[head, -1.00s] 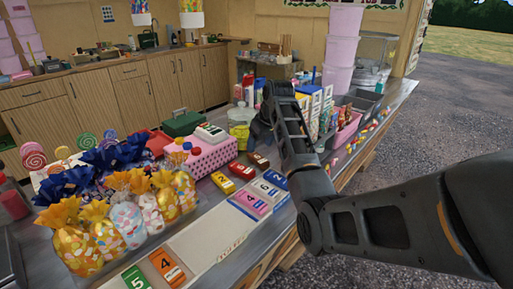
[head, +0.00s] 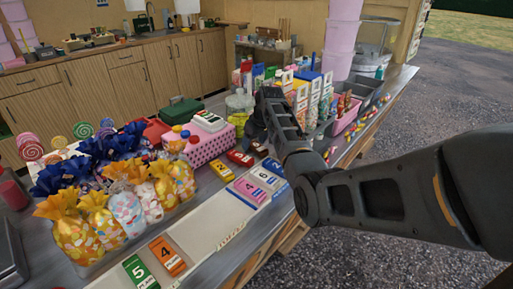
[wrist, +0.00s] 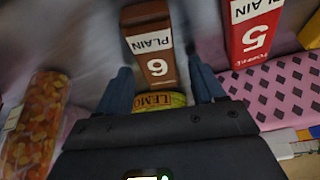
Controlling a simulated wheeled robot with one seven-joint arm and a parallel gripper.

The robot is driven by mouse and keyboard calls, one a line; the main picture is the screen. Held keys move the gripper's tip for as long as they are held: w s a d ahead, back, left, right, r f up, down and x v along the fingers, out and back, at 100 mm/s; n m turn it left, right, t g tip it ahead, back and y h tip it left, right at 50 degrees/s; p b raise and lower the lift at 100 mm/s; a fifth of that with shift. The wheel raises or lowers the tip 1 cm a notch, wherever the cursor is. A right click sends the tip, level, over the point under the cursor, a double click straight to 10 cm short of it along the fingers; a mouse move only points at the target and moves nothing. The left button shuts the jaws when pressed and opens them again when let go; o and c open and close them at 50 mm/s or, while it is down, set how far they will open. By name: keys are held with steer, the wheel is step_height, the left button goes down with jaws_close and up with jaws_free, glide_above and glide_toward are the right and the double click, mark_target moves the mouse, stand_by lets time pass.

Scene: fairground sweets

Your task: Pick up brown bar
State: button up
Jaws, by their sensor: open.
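The brown bar (wrist: 157,68) has a white label with "6" and "PLAIN". In the wrist view it lies upper centre, just beyond my fingertips and roughly in line with the gap between them. In the head view the brown bar (head: 258,149) is small, beside my arm on the counter. My gripper (wrist: 162,88) is open, with a finger on each side and nothing held between them.
A red bar (wrist: 255,35) labelled "5" lies right of the brown bar. A yellow LEMON item (wrist: 160,101) shows between my fingers. A pink dotted box (wrist: 275,92) is at right, and a bag of orange sweets (wrist: 38,120) at left. Several numbered bars line the counter.

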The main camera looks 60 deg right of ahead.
stand_by(0.4)
steer(key=c, duration=1)
steer(key=shift+c, duration=0.8)
